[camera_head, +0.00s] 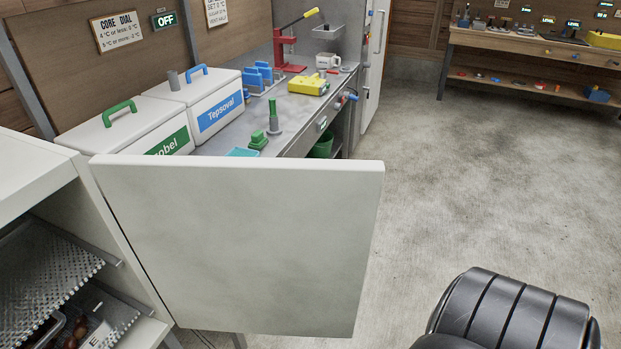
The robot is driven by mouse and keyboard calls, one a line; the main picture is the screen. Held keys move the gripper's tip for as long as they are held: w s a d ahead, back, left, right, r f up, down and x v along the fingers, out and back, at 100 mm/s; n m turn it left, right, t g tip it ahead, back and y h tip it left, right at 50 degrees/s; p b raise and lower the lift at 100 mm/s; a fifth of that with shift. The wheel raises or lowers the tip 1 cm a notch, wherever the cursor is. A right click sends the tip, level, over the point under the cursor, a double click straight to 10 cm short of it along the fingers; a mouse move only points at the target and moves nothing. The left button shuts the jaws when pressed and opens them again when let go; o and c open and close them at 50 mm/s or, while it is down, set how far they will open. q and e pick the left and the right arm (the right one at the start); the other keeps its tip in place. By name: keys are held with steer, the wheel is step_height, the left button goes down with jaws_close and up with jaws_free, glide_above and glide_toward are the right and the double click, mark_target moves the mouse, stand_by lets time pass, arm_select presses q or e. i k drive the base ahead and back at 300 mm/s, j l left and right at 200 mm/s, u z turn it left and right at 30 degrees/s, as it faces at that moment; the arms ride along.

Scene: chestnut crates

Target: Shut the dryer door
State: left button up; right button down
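The dryer (28,165) is a white cabinet at the left edge of the head view, cut off by the frame. Its white door (240,240) stands wide open and fills the lower middle of the view. The door's left edge is beside the cabinet's right side, and its free edge points right. Inside the dryer are perforated metal trays (45,270). Small brown items and a white label with an "E" show low in it. Neither of my grippers is in view.
Behind the door is a grey workbench (300,110) with two white lidded boxes (140,125) (212,100), a red press (287,48) and a yellow block (309,85). A black ridged form is at the lower right. The concrete floor (460,180) right of the door is clear.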

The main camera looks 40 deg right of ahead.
mark_target(270, 246)
steer(key=i+l, duration=0.1)
steer(key=l, duration=1.05)
steer(key=i+l, duration=0.1)
steer(key=l, duration=1)
steer(key=i+l+u, duration=0.1)
steer(key=l, duration=1.05)
steer(key=l+u, duration=0.1)
steer(key=u, duration=0.3)
steer(key=l+u, duration=0.15)
steer(key=u, duration=0.25)
steer(key=l+u, duration=0.1)
steer(key=u, duration=0.35)
steer(key=k+l+u, duration=0.1)
steer(key=u, duration=0.3)
steer(key=i+j+z, duration=0.15)
steer(key=j+z, duration=0.25)
steer(key=l, duration=0.1)
